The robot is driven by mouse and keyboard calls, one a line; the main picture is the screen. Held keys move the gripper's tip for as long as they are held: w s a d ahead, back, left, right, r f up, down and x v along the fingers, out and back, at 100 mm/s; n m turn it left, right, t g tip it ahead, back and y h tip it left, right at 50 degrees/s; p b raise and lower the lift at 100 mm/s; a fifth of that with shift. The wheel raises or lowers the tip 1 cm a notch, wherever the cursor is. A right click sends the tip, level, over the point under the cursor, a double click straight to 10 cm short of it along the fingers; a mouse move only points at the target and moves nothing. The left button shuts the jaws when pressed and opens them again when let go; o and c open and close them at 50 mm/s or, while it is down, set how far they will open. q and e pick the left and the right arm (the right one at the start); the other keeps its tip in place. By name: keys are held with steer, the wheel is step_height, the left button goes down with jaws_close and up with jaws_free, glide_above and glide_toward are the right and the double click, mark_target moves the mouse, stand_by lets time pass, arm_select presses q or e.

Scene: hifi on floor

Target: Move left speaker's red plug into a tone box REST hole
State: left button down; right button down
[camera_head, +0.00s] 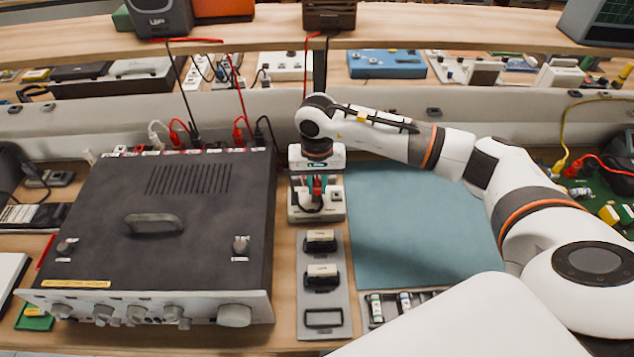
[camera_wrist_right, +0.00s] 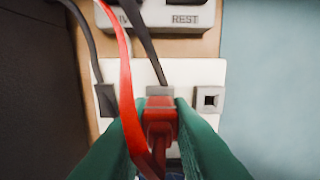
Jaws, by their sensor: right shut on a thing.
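My right gripper (camera_head: 318,187) is over a small white box (camera_head: 318,212) beside the amplifier. In the wrist view its green fingers (camera_wrist_right: 160,125) are shut on a red plug (camera_wrist_right: 160,112) with a red cable. The plug is over the box's middle socket (camera_wrist_right: 160,91); I cannot tell whether it is seated. A black plug (camera_wrist_right: 106,100) stands at the left socket, and the right socket (camera_wrist_right: 209,99) is empty. A grey part with the label REST (camera_wrist_right: 185,18) lies beyond the white box, across a strip of wood. A grey speaker (camera_head: 160,14) stands on the shelf. My left gripper is not in view.
The black amplifier (camera_head: 190,225) stands close on the left with cables at its back. A blue mat (camera_head: 410,235) lies right of the box. A grey strip with small blocks (camera_head: 322,290) is in front. A brown speaker (camera_head: 330,14) is on the shelf.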

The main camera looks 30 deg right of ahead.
steer(key=shift+f, duration=0.3)
stand_by(0.6)
steer(key=c, duration=1.2)
jaws_free()
steer(key=shift+c, duration=0.2)
step_height(320, 180, up, 17)
